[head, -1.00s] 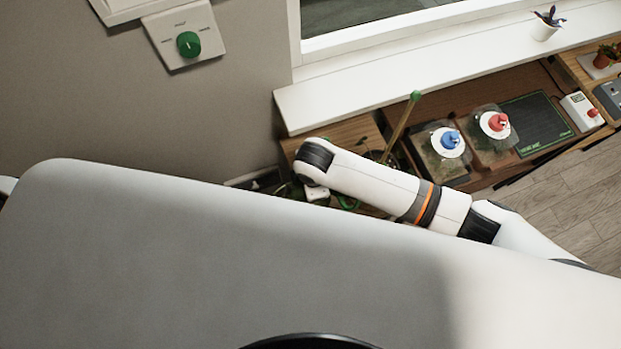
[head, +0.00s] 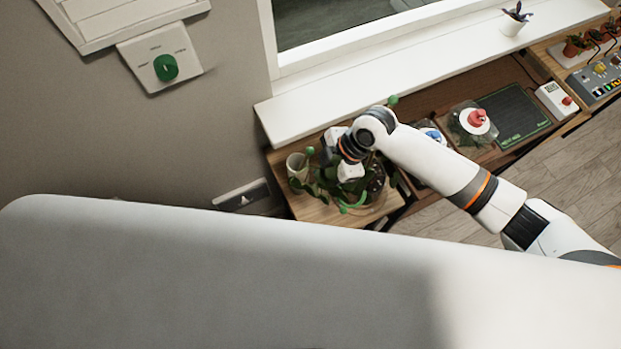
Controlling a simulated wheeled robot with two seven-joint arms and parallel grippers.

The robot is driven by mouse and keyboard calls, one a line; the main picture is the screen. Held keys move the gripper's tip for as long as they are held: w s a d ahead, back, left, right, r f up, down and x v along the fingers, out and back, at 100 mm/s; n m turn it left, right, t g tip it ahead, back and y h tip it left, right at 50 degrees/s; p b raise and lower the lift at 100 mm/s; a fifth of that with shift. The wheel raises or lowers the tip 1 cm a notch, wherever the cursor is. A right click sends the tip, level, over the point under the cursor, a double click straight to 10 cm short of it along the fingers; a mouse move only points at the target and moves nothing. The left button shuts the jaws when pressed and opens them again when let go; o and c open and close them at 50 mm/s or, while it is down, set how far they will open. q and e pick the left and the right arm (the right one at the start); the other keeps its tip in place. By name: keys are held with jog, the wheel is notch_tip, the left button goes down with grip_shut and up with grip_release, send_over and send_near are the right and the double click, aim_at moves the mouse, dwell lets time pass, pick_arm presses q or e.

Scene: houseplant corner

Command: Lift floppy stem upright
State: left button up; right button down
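A leafy green plant (head: 328,188) stands on the wooden table at the left end of the bench. A bright green curved piece (head: 354,207) shows low at its front; I cannot tell whether it is the floppy stem or a clip. A dark round pot (head: 376,184) is partly hidden under my arm. My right gripper (head: 345,158), on the arm from the right, is over the plant among its leaves. Its fingertips are too small and hidden to tell whether it is open or holds anything. My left gripper is out of view.
A pale cup (head: 297,166) stands left of the plant. Green-tipped stakes (head: 393,100) rise near my arm. The white window sill (head: 330,92) runs behind.

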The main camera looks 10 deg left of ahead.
jog(key=shift+w+d+r, duration=0.2)
jog(key=shift+d+r, duration=0.05)
jog(key=shift+d, duration=0.05)
jog(key=c, duration=1.5)
grip_release()
jog(key=b+v, duration=0.2)
jog(key=v, duration=0.5)
jog(key=shift+w+d+r+b, duration=0.1)
jog(key=shift+d+b, duration=0.15)
jog(key=shift+b, duration=0.1)
